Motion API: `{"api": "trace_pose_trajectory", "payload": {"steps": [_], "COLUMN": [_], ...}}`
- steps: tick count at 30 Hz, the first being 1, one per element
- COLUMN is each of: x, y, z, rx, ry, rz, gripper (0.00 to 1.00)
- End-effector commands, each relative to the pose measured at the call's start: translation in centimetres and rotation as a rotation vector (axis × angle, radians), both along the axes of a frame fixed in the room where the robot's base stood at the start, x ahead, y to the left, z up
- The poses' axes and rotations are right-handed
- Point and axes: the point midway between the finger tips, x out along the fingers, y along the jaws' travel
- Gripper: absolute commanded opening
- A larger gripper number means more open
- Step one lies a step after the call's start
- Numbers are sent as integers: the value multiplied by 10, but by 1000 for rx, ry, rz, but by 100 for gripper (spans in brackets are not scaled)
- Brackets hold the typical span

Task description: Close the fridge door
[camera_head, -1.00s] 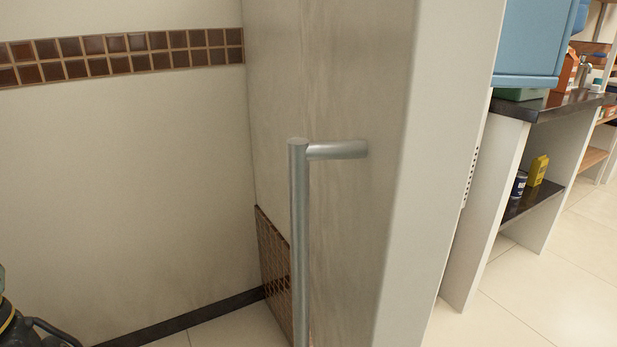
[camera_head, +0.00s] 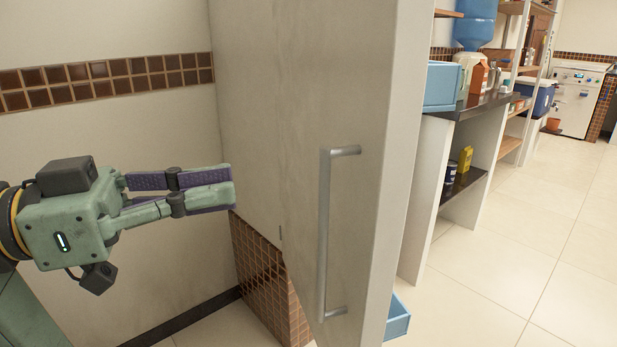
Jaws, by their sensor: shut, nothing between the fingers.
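The fridge's inside is hidden behind the door.
A tiled low wall (camera_head: 262,275) stands below the grey panel. Right of the door are a dark-topped counter (camera_head: 487,104) with shelves, a blue bin (camera_head: 441,86) and a low blue drawer or box (camera_head: 398,318). The tiled floor (camera_head: 500,260) at right is clear.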

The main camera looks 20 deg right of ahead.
Motion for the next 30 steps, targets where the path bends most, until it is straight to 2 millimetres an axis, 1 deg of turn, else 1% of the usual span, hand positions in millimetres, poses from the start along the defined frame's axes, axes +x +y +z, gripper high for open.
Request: {"api": "trace_pose_trajectory", "payload": {"steps": [4,7,15,21,25,30], "x": [-5,-6,-8,-10,-10,-11], "y": [-10,-25,-82,-118,-132,-140], "z": [-3,-3,-2,-2,-2,-2], "rx": [20,20,18,17,16,15], "ry": [0,-1,-1,-1,0,-1], "rz": [-25,-25,-24,-22,-21,-20], "gripper": [0,0,0,0,0,0]}}
